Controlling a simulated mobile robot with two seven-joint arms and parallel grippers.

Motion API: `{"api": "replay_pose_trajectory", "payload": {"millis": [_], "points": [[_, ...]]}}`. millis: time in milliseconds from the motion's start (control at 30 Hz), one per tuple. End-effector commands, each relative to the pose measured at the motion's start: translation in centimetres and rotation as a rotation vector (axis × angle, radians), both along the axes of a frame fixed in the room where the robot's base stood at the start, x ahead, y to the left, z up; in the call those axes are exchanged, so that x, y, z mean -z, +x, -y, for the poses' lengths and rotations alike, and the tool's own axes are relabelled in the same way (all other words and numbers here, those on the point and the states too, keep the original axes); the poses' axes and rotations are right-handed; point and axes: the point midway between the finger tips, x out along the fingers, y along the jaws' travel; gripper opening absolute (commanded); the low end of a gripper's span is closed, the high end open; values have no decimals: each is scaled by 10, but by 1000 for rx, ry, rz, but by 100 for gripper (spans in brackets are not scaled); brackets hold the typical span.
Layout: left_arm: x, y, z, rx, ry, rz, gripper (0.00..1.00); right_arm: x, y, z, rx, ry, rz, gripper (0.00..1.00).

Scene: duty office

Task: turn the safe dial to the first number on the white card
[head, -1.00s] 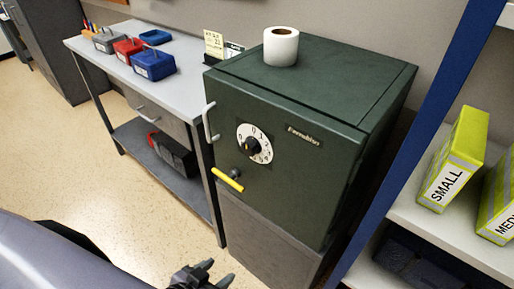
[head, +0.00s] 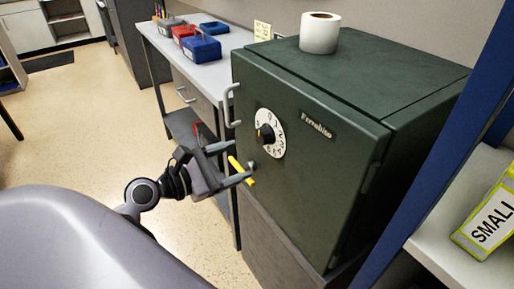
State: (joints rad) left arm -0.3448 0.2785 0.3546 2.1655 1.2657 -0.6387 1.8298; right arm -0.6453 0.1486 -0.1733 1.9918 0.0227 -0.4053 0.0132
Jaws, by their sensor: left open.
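The green safe (head: 325,150) stands on a grey base, its door shut. Its white dial (head: 278,146) has dark numbers and a black centre knob (head: 266,135) with a small orange-yellow mark; I cannot read the setting surely. A yellow-gripped handle (head: 240,170) sits below the dial. A pale card (head: 262,31) stands behind the safe's back left corner, its writing too small to read. My left gripper (head: 240,163) is open, in front of the door at the handle's height, left of and below the dial. I cannot tell whether it touches the handle. My right gripper is out of view.
A paper roll (head: 320,34) stands on the safe. A bar handle (head: 231,104) sticks out at the door's left edge. A workbench (head: 225,45) with red and blue boxes stands left. A blue-post shelf (head: 440,225) is close on the right. Open floor lies left.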

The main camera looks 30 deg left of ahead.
Motion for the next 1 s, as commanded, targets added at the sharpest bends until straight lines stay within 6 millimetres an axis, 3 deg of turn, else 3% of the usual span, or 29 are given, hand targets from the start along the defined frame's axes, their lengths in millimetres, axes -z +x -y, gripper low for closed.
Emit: {"api": "replay_pose_trajectory", "payload": {"millis": [100, 267, 800, 1000], "points": [[-18, 1, -4, 13, -188, -1, 70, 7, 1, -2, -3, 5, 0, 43], [-32, 2, -5, 27, -303, -5, 70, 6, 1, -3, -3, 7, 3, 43], [-33, 57, 18, 27, -314, -7, 70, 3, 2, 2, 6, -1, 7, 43], [-32, 66, 22, 26, -313, -8, 70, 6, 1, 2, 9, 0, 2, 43]]}}
